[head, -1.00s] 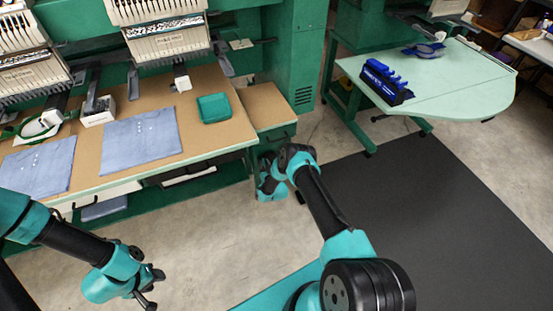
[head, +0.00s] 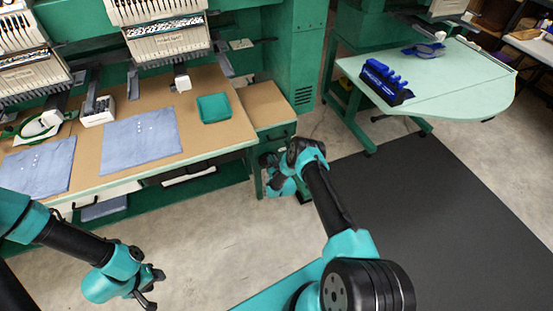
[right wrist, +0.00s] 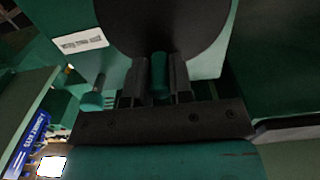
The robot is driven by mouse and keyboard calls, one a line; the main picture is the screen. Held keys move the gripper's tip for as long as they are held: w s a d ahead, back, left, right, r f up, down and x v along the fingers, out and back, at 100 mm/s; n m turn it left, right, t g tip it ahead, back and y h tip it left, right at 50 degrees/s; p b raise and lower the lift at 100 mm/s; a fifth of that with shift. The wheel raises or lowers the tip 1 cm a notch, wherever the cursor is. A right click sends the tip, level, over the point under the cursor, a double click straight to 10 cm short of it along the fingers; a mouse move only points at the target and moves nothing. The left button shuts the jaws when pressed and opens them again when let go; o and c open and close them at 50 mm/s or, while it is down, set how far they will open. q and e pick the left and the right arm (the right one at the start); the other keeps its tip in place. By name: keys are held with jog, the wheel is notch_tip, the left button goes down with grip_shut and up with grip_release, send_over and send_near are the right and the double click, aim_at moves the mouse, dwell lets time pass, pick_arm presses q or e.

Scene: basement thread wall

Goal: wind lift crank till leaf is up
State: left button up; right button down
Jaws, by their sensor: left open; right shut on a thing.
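In the right wrist view a dark round disc (right wrist: 160,25) fills the top, and a green crank handle (right wrist: 159,72) stands out in front of it. My right gripper (right wrist: 156,88) is shut on this handle, with one dark finger on each side. In the head view my right gripper (head: 268,162) is low beside the table's right end, and my wrist hides the crank there. A brown leaf (head: 266,104) adjoins the table's right end; its exact height is hard to judge. My left gripper (head: 152,288) is open and empty above the floor at lower left.
A pale green table (head: 455,85) with a blue rack (head: 385,82) stands at right. A dark mat (head: 430,210) covers the floor at right.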

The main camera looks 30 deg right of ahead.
jog(key=shift+d+r, duration=0.1)
jog(key=shift+d, duration=0.15)
jog(key=d+f, duration=0.2)
jog(key=shift+s+d+f, duration=0.15)
jog(key=shift+d+f, duration=0.2)
jog(key=shift+f, duration=0.05)
jog(key=shift+a+f, duration=0.15)
jog(key=shift+f, duration=0.9)
jog(key=shift+a+f, duration=0.1)
jog(key=shift+f, duration=0.9)
jog(key=c, duration=1)
grip_release()
jog(key=shift+a, duration=0.15)
jog(key=shift+r, duration=0.1)
